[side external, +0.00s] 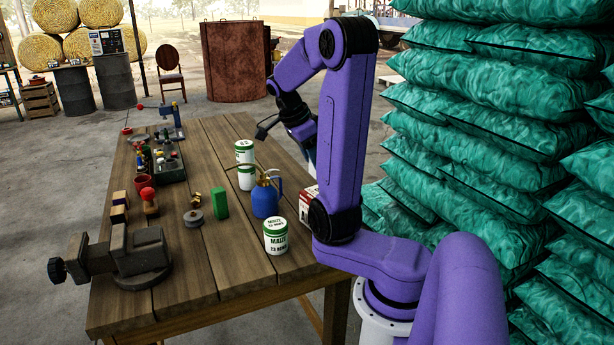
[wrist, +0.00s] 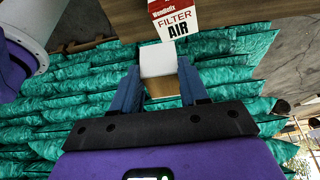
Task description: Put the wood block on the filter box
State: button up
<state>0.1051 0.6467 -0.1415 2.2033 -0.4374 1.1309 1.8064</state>
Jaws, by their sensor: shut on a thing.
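The wood block (wrist: 157,62) shows in the wrist view as a pale, brightly lit face with a tan side below it. It sits between the two blue fingers of my gripper (wrist: 159,76), which is shut on it. The red and white filter box (wrist: 176,18), marked "FILTER AIR", is just beyond the block at the top of the wrist view. In the side external view the filter box (side external: 308,204) stands at the table's right edge, partly hidden by my arm. My fingers and the held block are not clear there.
The wooden table (side external: 235,275) holds a blue can (side external: 265,198), maize tins (side external: 276,237), a green block (side external: 220,203) and a vise (side external: 135,257). Stacked green sacks (side external: 490,140) rise close to the right of my arm. The table's front strip is clear.

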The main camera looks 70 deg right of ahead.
jog(key=f, duration=0.1)
jog(key=w+d+f, duration=0.2)
jog(key=shift+f, duration=0.2)
jog(key=shift+w+f, duration=0.15)
jog(key=shift+f, duration=1.55)
jog(key=shift+f, duration=0.1)
jog(key=o, duration=1.1)
jog(key=shift+o, duration=0.2)
